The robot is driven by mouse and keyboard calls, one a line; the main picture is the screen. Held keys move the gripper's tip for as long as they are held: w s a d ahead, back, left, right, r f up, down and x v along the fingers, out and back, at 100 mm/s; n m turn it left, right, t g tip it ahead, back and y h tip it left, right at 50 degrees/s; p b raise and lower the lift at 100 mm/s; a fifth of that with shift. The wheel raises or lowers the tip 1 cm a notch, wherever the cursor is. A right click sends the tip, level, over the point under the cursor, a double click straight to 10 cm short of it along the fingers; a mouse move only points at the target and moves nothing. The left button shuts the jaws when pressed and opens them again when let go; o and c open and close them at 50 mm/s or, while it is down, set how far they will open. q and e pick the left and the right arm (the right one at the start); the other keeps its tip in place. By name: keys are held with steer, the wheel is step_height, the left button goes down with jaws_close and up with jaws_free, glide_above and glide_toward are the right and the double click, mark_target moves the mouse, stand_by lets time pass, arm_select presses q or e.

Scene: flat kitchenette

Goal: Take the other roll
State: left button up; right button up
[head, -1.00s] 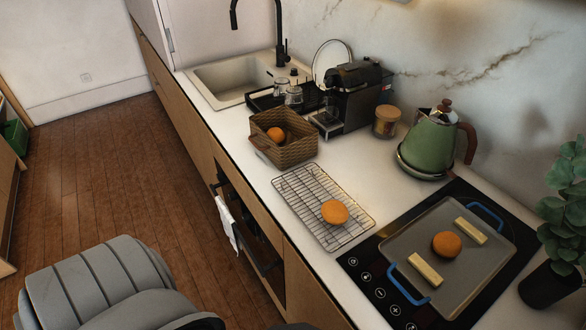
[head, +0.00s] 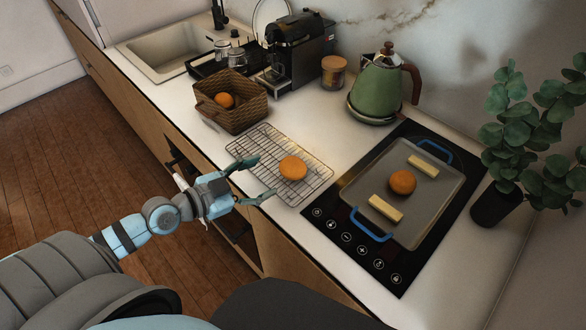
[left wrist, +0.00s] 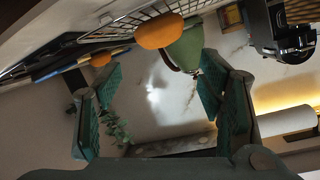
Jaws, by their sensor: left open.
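One round orange-brown roll (head: 293,168) lies on the wire cooling rack (head: 262,143). Another roll (head: 402,182) lies on the grey tray (head: 433,208) between two pale yellow sticks (head: 386,208). A third roll (head: 225,100) is in the brown wicker basket (head: 247,118). My left gripper (head: 259,179) is open and empty, at the front left of the rack, its fingers pointing toward the rack roll but apart from it. In the left wrist view a roll (left wrist: 160,32) shows beyond the open fingers, near the rack wires (left wrist: 125,22). My right gripper is not in view.
The tray has blue handles (head: 371,226) and sits on the black hob (head: 330,222). A green kettle (head: 377,88) and a coffee machine (head: 295,48) stand behind. A plant (head: 497,200) is at the right. The counter between rack and kettle is clear.

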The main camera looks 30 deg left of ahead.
mark_target(288, 168)
arm_select(q)
steer(key=x, duration=0.6)
steer(key=p+x, duration=0.1)
steer(key=x, duration=0.3)
steer(key=shift+f, duration=0.3)
steer(key=shift+s, duration=0.15)
steer(key=c, duration=0.9)
